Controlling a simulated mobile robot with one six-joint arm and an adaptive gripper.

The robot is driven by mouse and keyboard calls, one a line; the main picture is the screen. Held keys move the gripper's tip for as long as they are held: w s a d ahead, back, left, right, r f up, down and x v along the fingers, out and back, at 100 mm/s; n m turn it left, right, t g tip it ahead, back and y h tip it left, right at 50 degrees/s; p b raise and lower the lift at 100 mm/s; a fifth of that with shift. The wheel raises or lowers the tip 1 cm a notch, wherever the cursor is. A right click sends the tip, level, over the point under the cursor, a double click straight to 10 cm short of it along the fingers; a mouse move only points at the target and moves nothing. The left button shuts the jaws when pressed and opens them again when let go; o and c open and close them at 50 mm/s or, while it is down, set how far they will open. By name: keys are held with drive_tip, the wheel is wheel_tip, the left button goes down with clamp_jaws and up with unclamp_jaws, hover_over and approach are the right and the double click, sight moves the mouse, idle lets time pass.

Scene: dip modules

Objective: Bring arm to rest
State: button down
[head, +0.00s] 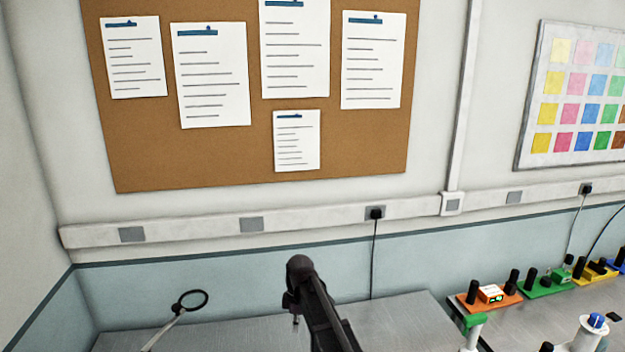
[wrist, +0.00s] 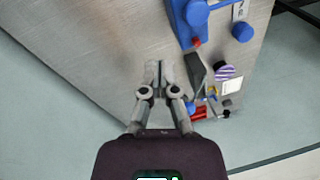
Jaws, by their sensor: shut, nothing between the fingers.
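My gripper (wrist: 159,75) shows in the wrist view, shut with nothing between its fingertips. It points toward a grey bench top (wrist: 110,50). A part of my dark arm rises at the bottom middle of the head view; the fingertips cannot be made out there. In the wrist view a blue device (wrist: 195,22) lies on the bench at the top, right of the fingertips. A dark grey block (wrist: 195,72) is close to the right of the fingertips; I cannot tell whether they touch.
Several small coloured parts, including a purple striped roll (wrist: 225,72), sit near the bench edge. In the head view, orange (head: 487,297) and green modules (head: 546,284) stand on the right bench. A ring-headed stand (head: 192,300) is at lower left. A cable (head: 374,255) hangs behind.

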drive_tip(key=s+d+f+m+t+b, duration=0.1)
drive_tip(key=s+d+f+m+b, duration=0.3)
drive_tip(key=s+d+m, duration=0.4)
drive_tip(key=s+d+f+m+b, duration=0.4)
drive_tip(key=s+d+m, duration=0.5)
drive_tip(key=d, duration=0.5)
drive_tip(key=shift+s+f+t+h, duration=0.35)
drive_tip(key=shift+f+t+h, duration=0.05)
drive_tip(key=shift+f, duration=0.15)
drive_tip(key=shift+a, duration=0.1)
drive_tip(key=shift+a, duration=0.1)
